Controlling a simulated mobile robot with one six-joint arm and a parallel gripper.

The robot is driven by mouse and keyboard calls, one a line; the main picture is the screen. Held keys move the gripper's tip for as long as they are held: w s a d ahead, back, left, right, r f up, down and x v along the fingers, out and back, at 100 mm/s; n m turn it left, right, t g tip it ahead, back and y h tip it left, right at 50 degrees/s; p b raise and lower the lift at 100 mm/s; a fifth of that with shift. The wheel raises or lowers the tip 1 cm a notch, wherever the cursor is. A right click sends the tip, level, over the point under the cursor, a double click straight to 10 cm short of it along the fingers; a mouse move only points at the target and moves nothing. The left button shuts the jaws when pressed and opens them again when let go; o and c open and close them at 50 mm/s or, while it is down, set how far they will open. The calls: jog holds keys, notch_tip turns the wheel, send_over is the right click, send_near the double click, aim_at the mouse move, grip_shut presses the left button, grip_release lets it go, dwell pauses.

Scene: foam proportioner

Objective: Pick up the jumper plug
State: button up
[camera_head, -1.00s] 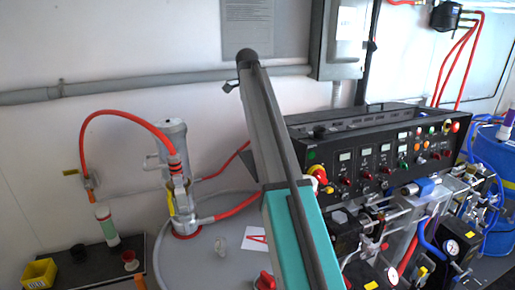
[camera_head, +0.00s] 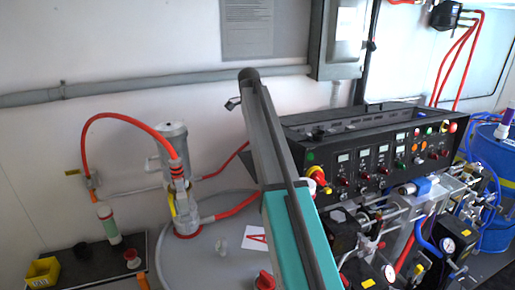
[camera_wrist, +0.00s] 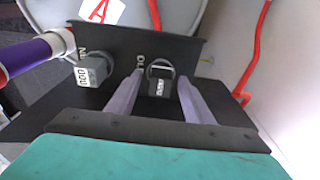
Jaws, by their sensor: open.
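In the wrist view, a small dark plug with white marks and a looped handle (camera_wrist: 158,84) stands against a black panel (camera_wrist: 120,45); it looks like the jumper plug. My gripper (camera_wrist: 161,75) is open, with one pale finger on each side of the plug in the picture. I cannot tell whether the fingers touch it. A grey block with printed marks (camera_wrist: 92,72) sits on the panel to the left, by a marking that looks like IN. In the head view my arm hides the gripper, and I cannot make out the plug.
A purple and white cylinder (camera_wrist: 28,56) lies at the left in the wrist view, and a red hose (camera_wrist: 255,45) runs at the right. In the head view, a black control console (camera_head: 375,155) with hoses and gauges stands right of my arm.

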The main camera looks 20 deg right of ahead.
jog(key=shift+c, duration=0.2)
jog(key=c, duration=1.1)
jog(key=shift+r, duration=0.15)
notch_tip(320, 180, up, 7)
jog(key=b, duration=0.3)
jog(key=shift+w, duration=0.1)
jog(key=shift+r+p, duration=1)
jog(key=shift+r, duration=0.35)
jog(key=shift+r, duration=0.1)
notch_tip(320, 180, up, 5)
jog(key=p, duration=0.5)
jog(key=shift+f, duration=0.2)
